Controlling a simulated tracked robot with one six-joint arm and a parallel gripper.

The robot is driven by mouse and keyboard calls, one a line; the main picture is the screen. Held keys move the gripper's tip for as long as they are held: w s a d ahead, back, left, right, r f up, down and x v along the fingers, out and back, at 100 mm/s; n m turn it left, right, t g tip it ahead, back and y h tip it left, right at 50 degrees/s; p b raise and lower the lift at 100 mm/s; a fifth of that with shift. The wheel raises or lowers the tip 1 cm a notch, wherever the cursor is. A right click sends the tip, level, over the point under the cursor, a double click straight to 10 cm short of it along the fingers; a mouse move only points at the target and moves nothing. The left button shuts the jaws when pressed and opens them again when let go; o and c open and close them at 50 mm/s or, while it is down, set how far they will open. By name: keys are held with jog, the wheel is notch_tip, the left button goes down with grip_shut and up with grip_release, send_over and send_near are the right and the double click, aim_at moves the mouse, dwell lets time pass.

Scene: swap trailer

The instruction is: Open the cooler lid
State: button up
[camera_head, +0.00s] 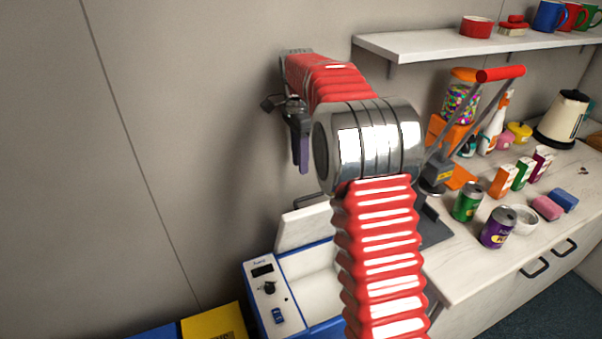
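The blue and white cooler (260,290) stands on the floor side at lower centre, left of the counter. Its white lid (303,226) is tilted up at the back, and a dark handle shows at its top edge. The pale inside of the cooler shows below the lid. My red arm covers the right part of the cooler and lid. My gripper (301,150) hangs above the lid, near the wall, with dark and purple fingers pointing down. It looks apart from the lid. Its finger gap is not clear from this side.
The counter (480,270) at right holds cans, small boxes, sponges, a kettle (563,118), a gumball machine (460,100) and a red-handled press (500,74). A shelf (430,45) with mugs is above. Yellow and blue boxes (213,325) are at bottom left. The left wall is bare.

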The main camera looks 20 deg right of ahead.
notch_tip(320, 180, up, 6)
jog(key=shift+w+r, duration=0.15)
jog(key=shift+w, duration=0.05)
jog(key=shift+s, duration=0.1)
dwell(0.6)
